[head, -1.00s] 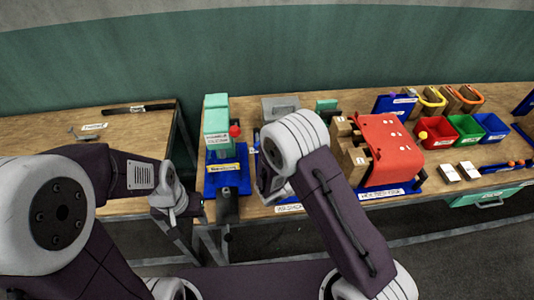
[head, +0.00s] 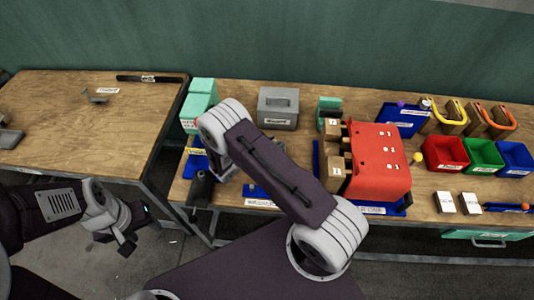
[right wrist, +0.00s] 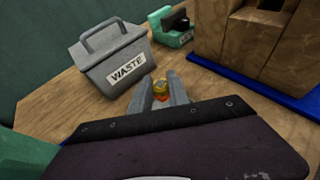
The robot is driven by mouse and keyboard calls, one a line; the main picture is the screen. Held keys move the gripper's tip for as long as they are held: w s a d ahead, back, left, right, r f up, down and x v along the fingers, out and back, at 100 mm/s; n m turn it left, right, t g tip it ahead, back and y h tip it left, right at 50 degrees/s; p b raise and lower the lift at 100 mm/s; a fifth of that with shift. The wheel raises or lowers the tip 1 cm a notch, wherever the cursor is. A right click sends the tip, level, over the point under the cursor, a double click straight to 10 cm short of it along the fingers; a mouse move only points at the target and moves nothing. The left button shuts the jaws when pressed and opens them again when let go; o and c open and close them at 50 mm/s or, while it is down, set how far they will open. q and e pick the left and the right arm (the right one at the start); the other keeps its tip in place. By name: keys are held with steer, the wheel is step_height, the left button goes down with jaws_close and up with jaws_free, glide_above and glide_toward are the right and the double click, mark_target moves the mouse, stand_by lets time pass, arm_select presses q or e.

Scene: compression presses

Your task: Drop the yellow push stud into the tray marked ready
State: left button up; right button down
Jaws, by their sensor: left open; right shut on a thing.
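My right gripper (right wrist: 161,91) is shut on the yellow push stud (right wrist: 160,86), which shows between the fingertips in the right wrist view with orange-red below it. In the head view this gripper and the stud are hidden behind my right arm. My left gripper (head: 132,230) is open and empty, low in front of the tables at the left. Red (head: 445,167), green (head: 483,168) and blue (head: 516,170) bins stand in a row at the right of the bench. Their labels are too small to read, so I cannot tell which tray is marked ready.
A grey lidded box marked WASTE (head: 278,122) stands at the back; it is also in the right wrist view (right wrist: 113,62). A red press (head: 378,175) with wooden blocks stands mid-bench. A green press (head: 200,97) stands left. Two white labelled blocks (head: 445,203) lie before the bins.

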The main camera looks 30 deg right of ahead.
step_height(320, 180, down, 6)
steer(key=b, duration=0.4)
steer(key=shift+r, duration=0.1)
steer(key=c, duration=1.2)
jaws_free()
steer(key=shift+o, duration=0.2)
steer(key=shift+a, duration=0.1)
steer(key=b+v, duration=0.2)
steer(key=v, duration=0.7)
